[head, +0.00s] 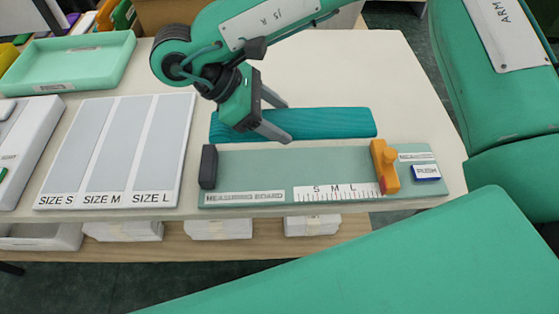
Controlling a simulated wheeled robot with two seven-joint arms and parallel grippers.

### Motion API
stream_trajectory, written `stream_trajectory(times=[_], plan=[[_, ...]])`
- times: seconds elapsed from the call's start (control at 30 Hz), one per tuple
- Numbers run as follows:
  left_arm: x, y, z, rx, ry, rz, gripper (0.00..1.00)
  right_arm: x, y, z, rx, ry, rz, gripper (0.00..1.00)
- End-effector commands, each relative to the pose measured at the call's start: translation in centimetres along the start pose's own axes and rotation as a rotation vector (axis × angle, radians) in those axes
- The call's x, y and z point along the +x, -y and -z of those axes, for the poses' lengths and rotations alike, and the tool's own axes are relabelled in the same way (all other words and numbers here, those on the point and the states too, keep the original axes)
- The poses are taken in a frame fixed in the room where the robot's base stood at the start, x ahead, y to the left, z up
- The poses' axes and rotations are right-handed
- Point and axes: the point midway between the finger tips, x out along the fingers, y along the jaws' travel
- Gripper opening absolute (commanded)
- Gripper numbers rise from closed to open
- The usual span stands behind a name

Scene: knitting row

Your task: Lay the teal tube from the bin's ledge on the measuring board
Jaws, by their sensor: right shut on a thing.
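The teal tube (335,123) is a long ribbed knit piece, lying left to right along the far edge of the measuring board. My right gripper (279,118) is shut on it left of its middle, one finger on the near side and one on the far side. The measuring board (255,165) is grey-green, with a dark end block (208,167) at left, an S M L scale in front and an orange slider (385,165) at right. I cannot tell whether the tube touches the board or hangs above it. My left gripper is out of view.
A white panel with SIZE S, SIZE M and SIZE L lanes (118,150) lies left of the board. A mint tray (75,62) is at upper left. A small blue label block (426,173) sits on the board's right end. The white table (365,70) is clear behind the tube.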

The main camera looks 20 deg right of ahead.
Motion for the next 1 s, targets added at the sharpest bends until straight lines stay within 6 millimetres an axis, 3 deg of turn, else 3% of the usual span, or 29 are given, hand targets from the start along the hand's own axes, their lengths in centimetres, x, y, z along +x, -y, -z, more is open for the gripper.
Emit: stream_trajectory(times=[0.2, 0.4, 1.0], plan=[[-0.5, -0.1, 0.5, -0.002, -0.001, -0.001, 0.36, 3.7, 0.1, 3.7, -0.004, 0.001, 0.005, 0.41], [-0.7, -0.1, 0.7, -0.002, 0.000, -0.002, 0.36, 6.2, 0.1, 6.2, -0.001, 0.000, 0.003, 0.41], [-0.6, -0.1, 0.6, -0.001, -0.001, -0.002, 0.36, 9.7, 0.0, 9.8, 0.001, -0.001, 0.000, 0.41]])
